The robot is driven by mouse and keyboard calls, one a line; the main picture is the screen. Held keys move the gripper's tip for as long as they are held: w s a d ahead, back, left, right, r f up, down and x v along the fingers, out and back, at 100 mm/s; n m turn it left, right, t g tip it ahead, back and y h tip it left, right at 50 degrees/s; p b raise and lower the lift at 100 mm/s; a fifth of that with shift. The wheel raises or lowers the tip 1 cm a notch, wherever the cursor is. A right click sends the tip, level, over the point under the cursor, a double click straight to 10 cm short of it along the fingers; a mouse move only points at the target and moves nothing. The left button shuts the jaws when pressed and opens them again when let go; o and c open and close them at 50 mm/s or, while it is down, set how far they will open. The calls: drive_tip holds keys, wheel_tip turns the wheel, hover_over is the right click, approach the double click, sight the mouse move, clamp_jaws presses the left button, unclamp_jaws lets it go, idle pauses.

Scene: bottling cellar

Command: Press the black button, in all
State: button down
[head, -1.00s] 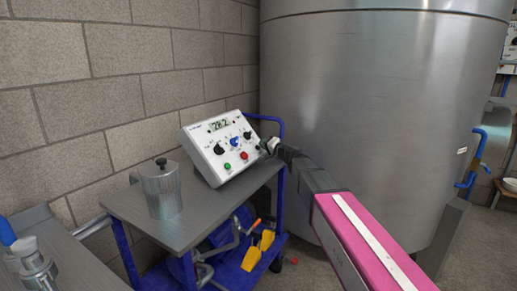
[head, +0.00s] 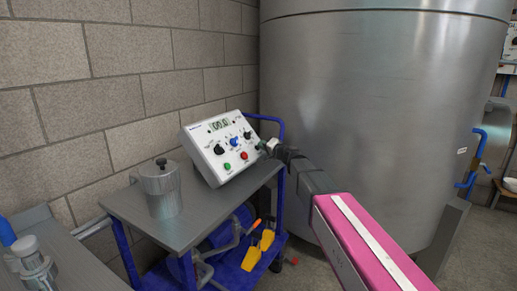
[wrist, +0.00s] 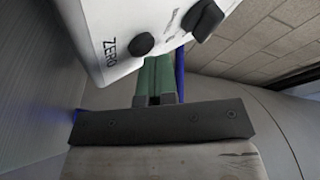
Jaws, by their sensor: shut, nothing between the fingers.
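The white control box (head: 207,162) stands tilted on top of the cart, and its display (head: 218,125) appears to read 00.0. The black button (wrist: 142,43), a round one, sits beside the word ZERO on the panel in the wrist view. My gripper (head: 266,146) is shut and empty at the right side of the panel. Its green fingertips (wrist: 158,68) are right by the button in the wrist view; I cannot tell whether they touch it.
The panel also carries a red button (head: 244,156), a green button (head: 227,167) and several knobs, with a black knob (wrist: 207,20) near my fingers. A large steel tank (head: 380,110) is behind my arm.

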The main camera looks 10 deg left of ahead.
drive_tip(key=shift+a+f, duration=0.1)
idle(0.5)
drive_tip(key=shift+s+d+r, duration=0.2)
drive_tip(key=shift+d+r, duration=0.4)
drive_tip(key=shift+d, duration=0.05)
drive_tip(key=shift+s+d+r, duration=0.3)
drive_tip(key=shift+d+r, duration=0.55)
drive_tip(key=shift+d, duration=0.05)
drive_tip(key=shift+s+d+r, duration=0.3)
drive_tip(key=shift+d+r, duration=0.55)
